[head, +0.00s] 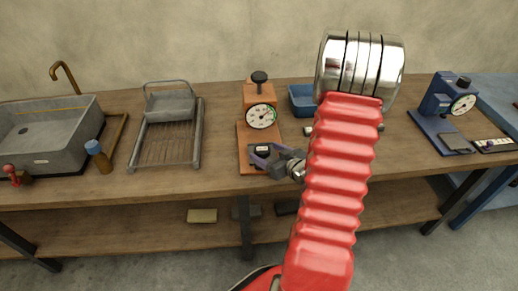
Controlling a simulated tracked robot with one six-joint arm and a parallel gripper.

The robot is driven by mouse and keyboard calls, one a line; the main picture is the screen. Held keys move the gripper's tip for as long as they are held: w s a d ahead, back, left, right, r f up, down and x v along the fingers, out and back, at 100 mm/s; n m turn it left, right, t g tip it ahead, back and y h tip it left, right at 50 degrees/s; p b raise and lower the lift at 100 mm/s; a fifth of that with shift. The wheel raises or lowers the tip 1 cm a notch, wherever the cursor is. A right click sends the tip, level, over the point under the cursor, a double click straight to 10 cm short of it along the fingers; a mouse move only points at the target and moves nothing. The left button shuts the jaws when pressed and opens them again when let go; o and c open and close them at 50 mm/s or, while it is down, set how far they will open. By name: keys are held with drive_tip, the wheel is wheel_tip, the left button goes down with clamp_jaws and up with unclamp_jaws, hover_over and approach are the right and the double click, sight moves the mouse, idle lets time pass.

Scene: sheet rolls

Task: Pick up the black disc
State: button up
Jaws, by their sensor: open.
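A small black piece with a pale mark (263,150) sits on the orange base of the dial gauge (246,130). It may be the black disc, but its outline is partly covered by my gripper and I cannot tell its full shape. My gripper (262,158) is open, with its purple-grey fingers low over the front of that base, right beside the black piece. I cannot tell whether they touch it. A black round knob (260,77) tops the same gauge.
A blue tray (300,98) is behind my red arm. A blue dial gauge (439,98) stands right. A wire rack (165,148), a brown bottle with a blue cap (98,156), a red-topped stamp (12,174) and a grey sink (62,140) are left. Bench between rack and gauge is clear.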

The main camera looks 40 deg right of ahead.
drive_tip(key=shift+w+a+f, duration=0.1)
drive_tip(key=shift+w+f, duration=0.15)
drive_tip(key=shift+w, duration=0.3)
drive_tip(key=c, duration=1.3)
drive_tip(key=shift+r, duration=0.15)
wheel_tip(320, 180, up, 28)
drive_tip(key=shift+s+f, duration=0.1)
drive_tip(key=shift+s, duration=0.05)
idle(0.4)
idle(0.4)
